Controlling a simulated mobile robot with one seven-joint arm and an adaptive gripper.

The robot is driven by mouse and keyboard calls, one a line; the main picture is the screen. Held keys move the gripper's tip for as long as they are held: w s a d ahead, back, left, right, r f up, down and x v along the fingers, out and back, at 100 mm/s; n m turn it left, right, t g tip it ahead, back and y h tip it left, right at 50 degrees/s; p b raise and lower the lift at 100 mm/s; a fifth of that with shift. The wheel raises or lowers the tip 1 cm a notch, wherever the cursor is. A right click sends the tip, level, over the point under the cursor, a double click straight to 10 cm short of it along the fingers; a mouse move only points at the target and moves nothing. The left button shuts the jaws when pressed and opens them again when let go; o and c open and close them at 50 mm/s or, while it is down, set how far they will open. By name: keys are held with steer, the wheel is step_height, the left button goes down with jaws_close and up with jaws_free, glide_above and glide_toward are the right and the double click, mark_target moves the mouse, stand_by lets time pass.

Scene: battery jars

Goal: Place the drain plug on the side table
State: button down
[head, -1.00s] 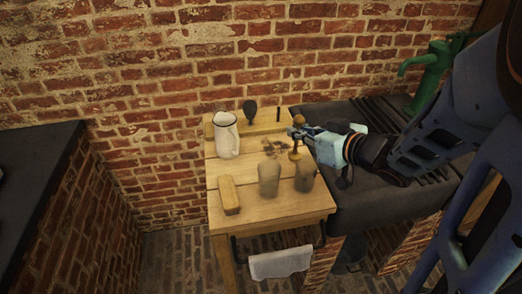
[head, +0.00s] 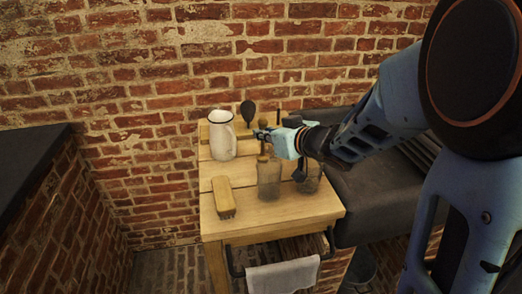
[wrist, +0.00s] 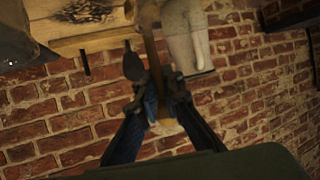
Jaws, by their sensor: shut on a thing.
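The drain plug, a slim brown-and-tan piece (head: 263,149), hangs from my gripper (head: 262,134) over the wooden side table (head: 285,212). In the head view its lower end is in front of or above the left glass jar, and I cannot tell whether it touches anything. In the wrist view the plug's stem (wrist: 151,48) runs between the dark fingertips of my gripper (wrist: 157,92), which are shut on it. Its tan end shows between the fingers, nearer the camera.
A white jug (head: 222,137) stands left of my gripper. Two glass jars, left (head: 269,182) and right (head: 309,180), stand below it. A wooden brush (head: 223,196) lies front left, and a dark spoon-like thing (head: 248,110) is at the back. Bare table lies at the front.

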mark_target(263, 145)
steer(key=shift+w+a+f+b, duration=0.15)
steer(key=shift+a+f+b, duration=0.05)
steer(key=shift+f+b, duration=0.2)
step_height(263, 145, down, 3)
steer(key=b, duration=0.3)
steer(key=shift+w+a, duration=0.1)
steer(key=shift+f+b, duration=0.15)
steer(key=shift+b, duration=0.15)
steer(key=c, duration=2.1)
jaws_free()
steer(key=shift+f, duration=0.1)
